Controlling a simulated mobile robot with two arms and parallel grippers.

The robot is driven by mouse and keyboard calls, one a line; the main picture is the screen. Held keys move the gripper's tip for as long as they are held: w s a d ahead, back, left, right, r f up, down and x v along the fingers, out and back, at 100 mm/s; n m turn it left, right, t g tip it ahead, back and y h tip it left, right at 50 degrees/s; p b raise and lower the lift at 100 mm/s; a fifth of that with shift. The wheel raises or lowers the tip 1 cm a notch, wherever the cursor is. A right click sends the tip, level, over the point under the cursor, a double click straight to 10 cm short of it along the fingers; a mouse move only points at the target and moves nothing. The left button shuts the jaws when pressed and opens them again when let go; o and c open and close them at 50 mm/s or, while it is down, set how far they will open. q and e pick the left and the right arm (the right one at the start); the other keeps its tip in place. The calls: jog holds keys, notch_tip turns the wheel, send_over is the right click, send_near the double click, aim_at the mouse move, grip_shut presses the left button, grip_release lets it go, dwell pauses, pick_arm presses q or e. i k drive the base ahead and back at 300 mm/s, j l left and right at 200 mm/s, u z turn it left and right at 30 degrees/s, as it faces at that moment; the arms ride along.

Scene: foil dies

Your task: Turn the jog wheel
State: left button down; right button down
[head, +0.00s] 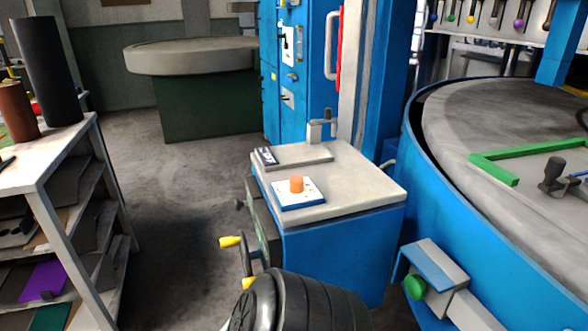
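The jog wheel appears to be the dark handwheel (246,256) on the left side of the blue cabinet (335,250). It is seen nearly edge-on. One yellow grip (230,241) sticks out to its left, and another yellow piece (249,283) shows at its lower edge. A black ribbed round body at the bottom of the view covers what lies below the wheel; I cannot tell whether it is part of me. Neither of my grippers shows, and nothing is seen touching the wheel.
A large blue-rimmed round table (450,190) stands right. A shelf rack (60,170) stands left. The floor (175,210) between is clear.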

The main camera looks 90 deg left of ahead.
aim_at(246, 255)
jog(key=u, duration=0.4)
jog(key=l+u, duration=0.1)
jog(key=u, duration=0.3)
jog(key=l+u, duration=0.1)
jog(key=u, duration=0.65)
jog(key=i+l, duration=0.05)
jog(key=l, duration=0.05)
